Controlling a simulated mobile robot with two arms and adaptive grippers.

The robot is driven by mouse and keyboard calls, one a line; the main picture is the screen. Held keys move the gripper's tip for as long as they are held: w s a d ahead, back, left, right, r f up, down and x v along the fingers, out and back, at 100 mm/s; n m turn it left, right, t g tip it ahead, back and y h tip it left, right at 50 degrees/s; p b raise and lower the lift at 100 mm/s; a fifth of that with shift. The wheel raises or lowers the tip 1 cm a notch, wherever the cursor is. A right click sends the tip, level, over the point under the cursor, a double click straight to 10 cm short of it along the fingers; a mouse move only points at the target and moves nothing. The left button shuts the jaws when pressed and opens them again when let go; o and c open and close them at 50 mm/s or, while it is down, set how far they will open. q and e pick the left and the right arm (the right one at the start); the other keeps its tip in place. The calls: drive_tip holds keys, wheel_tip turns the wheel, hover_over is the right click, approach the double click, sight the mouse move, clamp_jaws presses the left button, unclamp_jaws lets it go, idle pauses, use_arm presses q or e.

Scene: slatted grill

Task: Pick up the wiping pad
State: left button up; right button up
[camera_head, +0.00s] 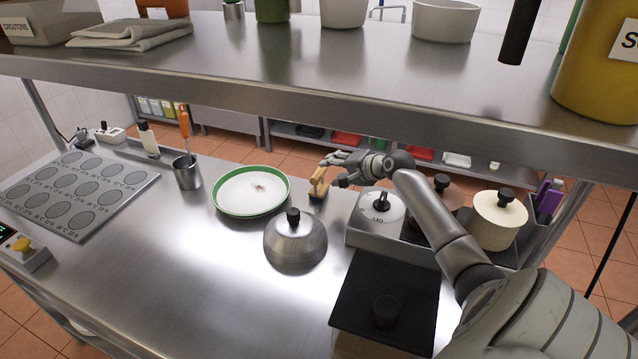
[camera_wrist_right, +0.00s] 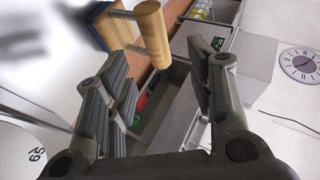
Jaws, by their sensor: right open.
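The wiping pad (camera_head: 318,185), with a light wooden handle and a dark base, sits on the steel counter right of the green-rimmed plate. In the right wrist view its rounded wooden handle (camera_wrist_right: 153,36) stands ahead of the fingers, with the dark-and-wood base to its left. My right gripper (camera_head: 336,170) reaches in from the right and is close beside the pad's handle. In the wrist view the right gripper (camera_wrist_right: 158,75) is open and empty, with the handle beyond the gap between its fingers. My left gripper is not in view.
A metal dome lid (camera_head: 295,243) stands in front of the pad. The green-rimmed plate (camera_head: 240,205) lies to its left. A steel shelf (camera_head: 300,85) runs above.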

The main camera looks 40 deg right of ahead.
sight(323, 173)
drive_tip(key=w+f, duration=0.1)
drive_tip(key=w+a+f+p, duration=0.1)
drive_tip(key=w, duration=0.1)
drive_tip(key=shift+w+f, duration=0.25)
drive_tip(key=shift+w+d+f, duration=0.1)
drive_tip(key=shift+w+f, duration=0.15)
drive_tip(key=c, duration=0.4)
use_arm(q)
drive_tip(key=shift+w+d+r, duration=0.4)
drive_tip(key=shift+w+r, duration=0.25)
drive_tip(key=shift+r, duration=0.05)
use_arm(e)
clamp_jaws()
